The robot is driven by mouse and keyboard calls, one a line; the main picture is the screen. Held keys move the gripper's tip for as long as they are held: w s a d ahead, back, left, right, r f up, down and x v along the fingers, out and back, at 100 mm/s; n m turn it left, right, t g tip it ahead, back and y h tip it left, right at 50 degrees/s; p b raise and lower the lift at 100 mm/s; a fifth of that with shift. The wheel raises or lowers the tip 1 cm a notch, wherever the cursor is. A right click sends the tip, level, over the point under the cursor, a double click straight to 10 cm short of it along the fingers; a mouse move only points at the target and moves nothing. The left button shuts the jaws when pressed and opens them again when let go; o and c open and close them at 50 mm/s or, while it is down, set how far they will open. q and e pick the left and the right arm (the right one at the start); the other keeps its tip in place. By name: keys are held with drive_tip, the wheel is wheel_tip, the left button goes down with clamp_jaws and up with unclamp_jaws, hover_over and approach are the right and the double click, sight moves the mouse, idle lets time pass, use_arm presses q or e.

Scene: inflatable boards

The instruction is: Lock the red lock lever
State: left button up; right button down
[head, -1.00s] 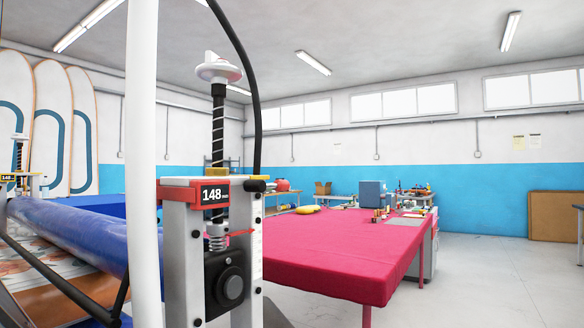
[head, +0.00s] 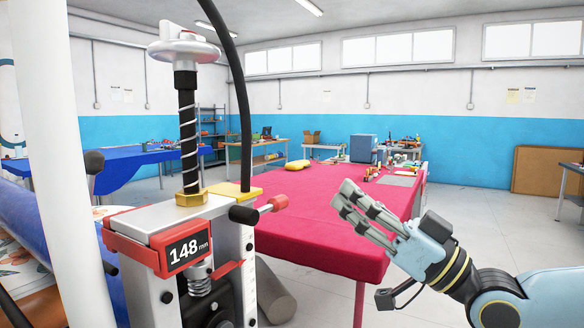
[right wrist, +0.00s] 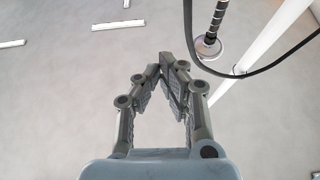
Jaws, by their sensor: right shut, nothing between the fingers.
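The red lock lever (head: 276,203) is a short red-tipped handle with a black base on the right side of the press post, below the yellow block. In the head view my right gripper (head: 345,198) is to the right of the lever, apart from it, with its fingers closed together and pointing up-left. The right wrist view shows the same gripper (right wrist: 167,62) with fingertips meeting and nothing between them. The lever is not visible in the right wrist view. My left gripper does not show.
The post carries a red-framed 148 mm display (head: 187,249) and a threaded spindle (head: 188,130) with a white handwheel (head: 183,48). A black hose (head: 238,90) hangs beside it. A white pole (head: 90,150) stands at left. A pink-covered table (head: 330,225) lies behind.

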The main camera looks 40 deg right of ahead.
sight(262, 208)
use_arm(q)
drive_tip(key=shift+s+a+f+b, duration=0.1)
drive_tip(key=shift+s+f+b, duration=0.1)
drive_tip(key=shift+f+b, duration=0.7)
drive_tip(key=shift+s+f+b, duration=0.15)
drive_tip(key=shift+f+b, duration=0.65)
drive_tip(key=shift+b, duration=0.05)
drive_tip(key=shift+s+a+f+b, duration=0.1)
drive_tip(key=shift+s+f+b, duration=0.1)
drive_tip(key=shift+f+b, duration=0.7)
use_arm(e)
drive_tip(key=w+a, duration=0.3)
drive_tip(key=w, duration=0.5)
drive_tip(key=shift+a+r, duration=0.4)
